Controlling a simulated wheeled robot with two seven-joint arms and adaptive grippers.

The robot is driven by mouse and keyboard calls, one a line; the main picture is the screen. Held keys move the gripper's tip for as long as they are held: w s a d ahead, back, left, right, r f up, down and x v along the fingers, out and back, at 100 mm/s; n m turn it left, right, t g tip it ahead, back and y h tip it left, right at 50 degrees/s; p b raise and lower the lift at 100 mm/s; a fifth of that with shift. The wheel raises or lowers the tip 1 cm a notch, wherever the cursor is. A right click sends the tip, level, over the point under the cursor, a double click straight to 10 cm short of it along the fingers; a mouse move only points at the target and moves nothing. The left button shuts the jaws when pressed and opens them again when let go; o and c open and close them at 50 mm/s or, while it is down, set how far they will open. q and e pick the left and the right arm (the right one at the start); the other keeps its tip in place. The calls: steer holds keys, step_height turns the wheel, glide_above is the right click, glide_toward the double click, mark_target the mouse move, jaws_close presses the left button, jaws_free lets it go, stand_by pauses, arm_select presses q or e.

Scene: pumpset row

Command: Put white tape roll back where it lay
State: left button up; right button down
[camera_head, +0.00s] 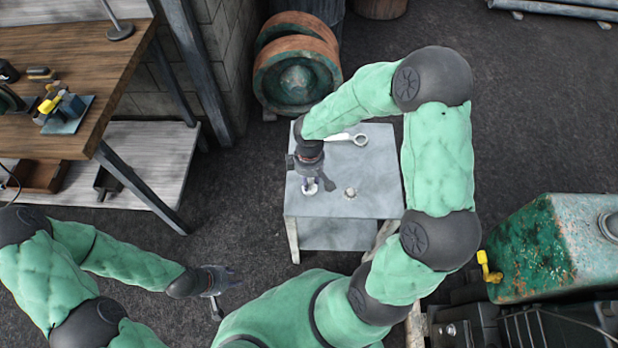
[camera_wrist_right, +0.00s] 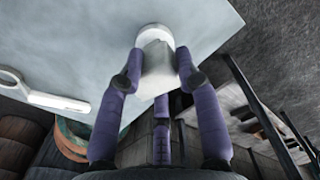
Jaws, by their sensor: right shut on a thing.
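The white tape roll (camera_wrist_right: 155,38) is between the purple fingers of my right gripper (camera_wrist_right: 157,75) in the right wrist view. My right gripper is shut on it. In the head view the roll (camera_head: 311,190) shows as a small white patch under my right gripper (camera_head: 314,184), over the left part of the grey table (camera_head: 345,206). I cannot tell whether the roll touches the tabletop. My left gripper (camera_head: 222,290) is empty, with its fingers spread, over the dark floor left of the table.
The table's right part is bare. A wooden workbench (camera_head: 75,70) stands left, rusty wheels (camera_head: 297,72) behind, and a green machine (camera_head: 555,245) right.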

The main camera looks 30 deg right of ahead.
steer(key=shift+f, duration=0.35)
steer(key=c, duration=0.8)
jaws_free()
steer(key=shift+r, duration=0.1)
steer(key=shift+r+p, duration=1.05)
steer(key=shift+r, duration=0.35)
